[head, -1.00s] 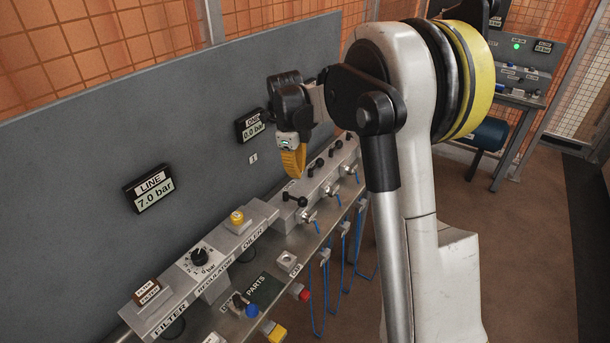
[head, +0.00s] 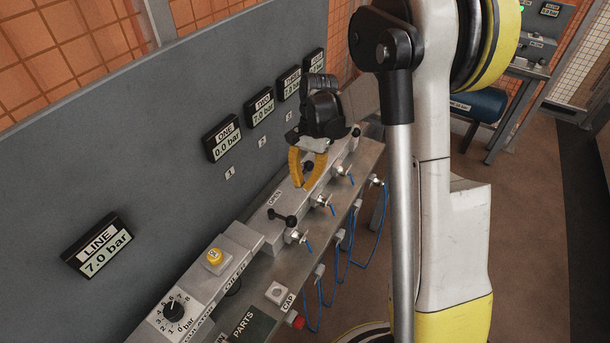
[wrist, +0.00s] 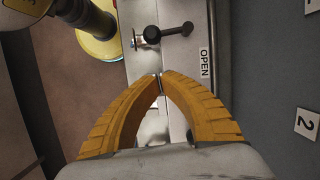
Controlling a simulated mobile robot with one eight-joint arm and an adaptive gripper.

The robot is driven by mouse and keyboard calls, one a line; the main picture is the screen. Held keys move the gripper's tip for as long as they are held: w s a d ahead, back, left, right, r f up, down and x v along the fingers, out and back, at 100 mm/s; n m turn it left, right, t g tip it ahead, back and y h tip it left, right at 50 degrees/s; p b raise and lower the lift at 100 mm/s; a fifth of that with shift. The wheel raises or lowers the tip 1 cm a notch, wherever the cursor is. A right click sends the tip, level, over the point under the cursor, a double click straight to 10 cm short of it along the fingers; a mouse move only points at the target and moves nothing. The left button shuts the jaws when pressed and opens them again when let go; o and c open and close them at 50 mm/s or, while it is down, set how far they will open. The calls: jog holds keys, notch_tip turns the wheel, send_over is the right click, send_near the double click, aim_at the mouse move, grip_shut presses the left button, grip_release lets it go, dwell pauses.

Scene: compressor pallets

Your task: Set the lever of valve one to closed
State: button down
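Valve one's lever (head: 283,217) is a short black bar with a round knob on the grey manifold (head: 262,228). It lies across the manifold, knob toward the front, beside an OPEN label (head: 275,197). Gauge ONE (head: 224,140) reads 0.0 bar. My gripper (head: 302,185) has yellow fingers and is over the manifold, beyond this lever toward the second valve. In the wrist view my gripper (wrist: 160,75) has its fingertips together with nothing between them. The lever (wrist: 168,32) and the OPEN label (wrist: 205,62) show just past the tips, apart from them.
More levers and valve outlets with blue hoses (head: 348,255) continue along the manifold. The grey panel (head: 160,150) stands close behind it, with gauge TWO (head: 263,106) at 7.0 bar.

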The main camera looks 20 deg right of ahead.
aim_at(282, 218)
jog(key=s+a+f, duration=0.1)
jog(key=a+f+b, duration=0.1)
jog(key=f, duration=0.1)
jog(key=s+a+f+b, duration=0.1)
jog(key=f, duration=0.1)
jog(key=shift+s+a+f, duration=0.1)
jog(key=shift+s+a, duration=0.05)
jog(key=shift+s, duration=0.2)
jog(key=shift+s+a, duration=0.3)
jog(key=shift+a, duration=0.05)
jog(key=shift+s+a+f+m+b, duration=0.15)
jog(key=shift+s+a+m+b, duration=0.25)
jog(key=shift+s+m, duration=0.2)
jog(key=shift+w, duration=0.1)
